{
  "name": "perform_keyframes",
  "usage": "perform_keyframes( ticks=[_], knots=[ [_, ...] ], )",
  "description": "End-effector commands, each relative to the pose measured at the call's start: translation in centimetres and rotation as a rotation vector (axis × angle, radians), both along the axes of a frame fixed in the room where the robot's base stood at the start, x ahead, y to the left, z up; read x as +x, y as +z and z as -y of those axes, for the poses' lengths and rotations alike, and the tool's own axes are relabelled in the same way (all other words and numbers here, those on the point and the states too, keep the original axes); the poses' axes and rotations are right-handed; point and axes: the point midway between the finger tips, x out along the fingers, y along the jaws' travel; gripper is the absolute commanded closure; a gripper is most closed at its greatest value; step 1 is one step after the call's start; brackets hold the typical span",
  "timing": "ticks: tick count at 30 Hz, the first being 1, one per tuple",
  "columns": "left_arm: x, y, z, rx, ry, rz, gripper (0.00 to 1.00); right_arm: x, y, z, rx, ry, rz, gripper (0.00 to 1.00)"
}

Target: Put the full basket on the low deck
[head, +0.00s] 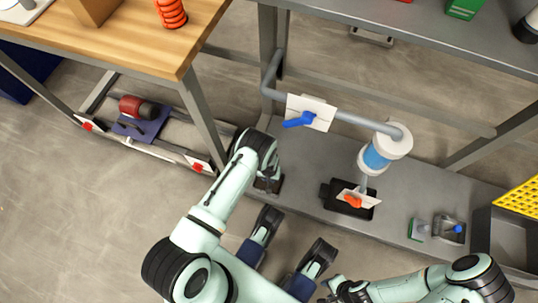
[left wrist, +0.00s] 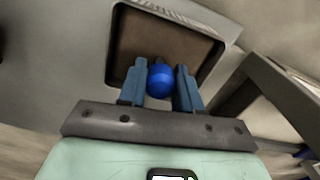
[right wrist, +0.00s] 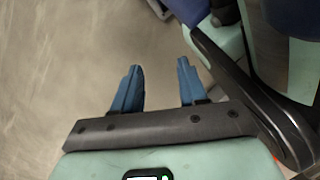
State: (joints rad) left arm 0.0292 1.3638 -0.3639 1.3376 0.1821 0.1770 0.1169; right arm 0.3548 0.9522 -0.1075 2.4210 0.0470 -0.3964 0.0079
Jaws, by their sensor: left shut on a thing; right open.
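The basket (left wrist: 200,45) shows in the left wrist view as a square with a dark rim and a brown fill. A blue ball knob (left wrist: 160,82) stands over it. My left gripper (left wrist: 160,70) is shut on this knob. In the head view my left wrist hides most of the basket (head: 268,185), which is at the left end of the grey low deck (head: 320,165). I cannot tell whether it touches the deck. My right gripper (right wrist: 158,82) is open and empty over bare floor; in the head view it is at the bottom edge, partly unclear (head: 330,291).
A pipe (head: 350,117) with a blue-handled valve and a white-and-blue filter housing (head: 378,152) stands above the deck. A black tray (head: 350,200), a small grey box with a blue knob (head: 449,229) and a yellow grate (head: 520,205) are further right. A wooden table (head: 120,40) is at left.

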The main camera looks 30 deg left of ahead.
Motion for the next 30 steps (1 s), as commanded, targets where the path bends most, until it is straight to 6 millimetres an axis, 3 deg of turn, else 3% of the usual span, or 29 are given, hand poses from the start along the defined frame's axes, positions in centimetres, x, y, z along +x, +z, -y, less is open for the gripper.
perform_keyframes(
  ticks=[10, 11, 13, 23, 26, 30],
  knots=[
    [0.1, -0.2, 0.0, 0.000, 0.000, 0.003, 1.00, 0.0, 0.0, 0.0, 0.000, 0.000, 0.001, 0.58],
    [0.0, -0.3, 0.0, 0.000, 0.000, 0.001, 0.63, 0.0, 0.0, 0.0, 0.000, 0.000, 0.001, 0.58],
    [0.0, -0.3, 0.0, 0.000, 0.000, 0.001, 0.41, 0.0, 0.0, 0.0, 0.001, 0.001, 0.002, 0.58],
    [0.1, -0.1, 0.0, 0.000, 0.000, 0.001, 0.41, 0.1, 0.0, 0.0, 0.000, 0.001, 0.002, 0.58],
    [0.1, 0.8, 0.0, 0.000, 0.000, 0.001, 0.41, 0.4, 0.3, -0.1, -0.001, 0.002, 0.013, 0.58],
    [0.1, 3.6, 0.0, 0.000, 0.001, 0.002, 0.41, 2.1, 1.2, -0.2, -0.005, 0.008, 0.070, 0.58]
  ],
)
